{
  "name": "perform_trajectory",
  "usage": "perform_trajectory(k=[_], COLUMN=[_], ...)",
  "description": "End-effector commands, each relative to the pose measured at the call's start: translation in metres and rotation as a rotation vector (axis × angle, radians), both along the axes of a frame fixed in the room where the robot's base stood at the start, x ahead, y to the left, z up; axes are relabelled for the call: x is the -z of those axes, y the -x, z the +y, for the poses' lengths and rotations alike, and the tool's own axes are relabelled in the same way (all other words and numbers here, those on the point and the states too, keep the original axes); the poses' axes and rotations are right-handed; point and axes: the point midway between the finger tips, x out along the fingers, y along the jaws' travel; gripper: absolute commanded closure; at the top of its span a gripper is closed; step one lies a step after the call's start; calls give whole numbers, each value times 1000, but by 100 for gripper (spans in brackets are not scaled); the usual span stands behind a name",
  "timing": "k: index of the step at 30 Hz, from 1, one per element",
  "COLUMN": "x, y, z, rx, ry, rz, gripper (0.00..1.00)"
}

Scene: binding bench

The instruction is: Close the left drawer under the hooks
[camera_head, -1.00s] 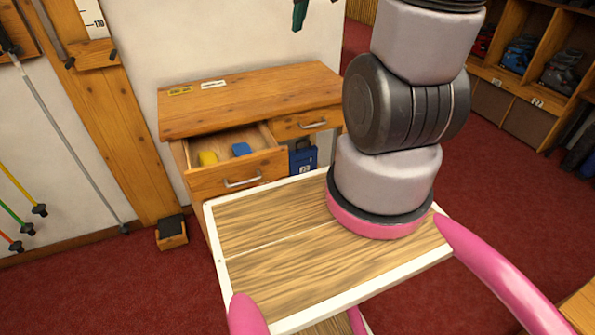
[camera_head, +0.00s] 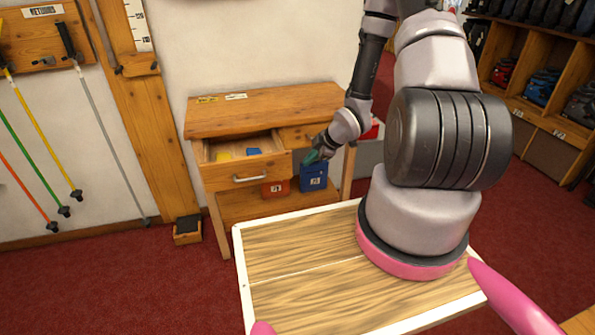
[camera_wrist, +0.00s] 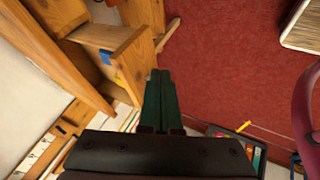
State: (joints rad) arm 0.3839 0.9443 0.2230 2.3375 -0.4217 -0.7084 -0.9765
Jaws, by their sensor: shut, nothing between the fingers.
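The wooden bench (camera_head: 265,111) has two drawers side by side. The left drawer (camera_head: 248,171) is pulled out, with a metal handle (camera_head: 250,179) on its front. A yellow item (camera_head: 224,155) and a blue item (camera_head: 253,151) lie inside it. My gripper (camera_head: 311,158) is shut and empty, to the right of the open drawer's front, apart from its handle. It partly hides the right drawer (camera_head: 297,135), which looks closed. In the wrist view my shut dark green fingers (camera_wrist: 160,73) point beside the open drawer's front board (camera_wrist: 134,63).
A red box (camera_head: 276,188) and a blue box (camera_head: 314,176) are under the bench. A small wooden block with a dark top (camera_head: 187,229) stands on the floor at left. Poles (camera_head: 105,140) hang on the left wall. Red carpet (camera_head: 120,275) is clear before the bench.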

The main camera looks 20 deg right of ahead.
Motion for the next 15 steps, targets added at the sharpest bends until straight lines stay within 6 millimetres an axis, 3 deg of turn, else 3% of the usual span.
perform_trajectory(k=[5,15], x=[14,69], y=[-5,-38], z=[8,34], rx=[-10,-7], ry=[-4,-4], rz=[-2,-2], gripper=[100,100])
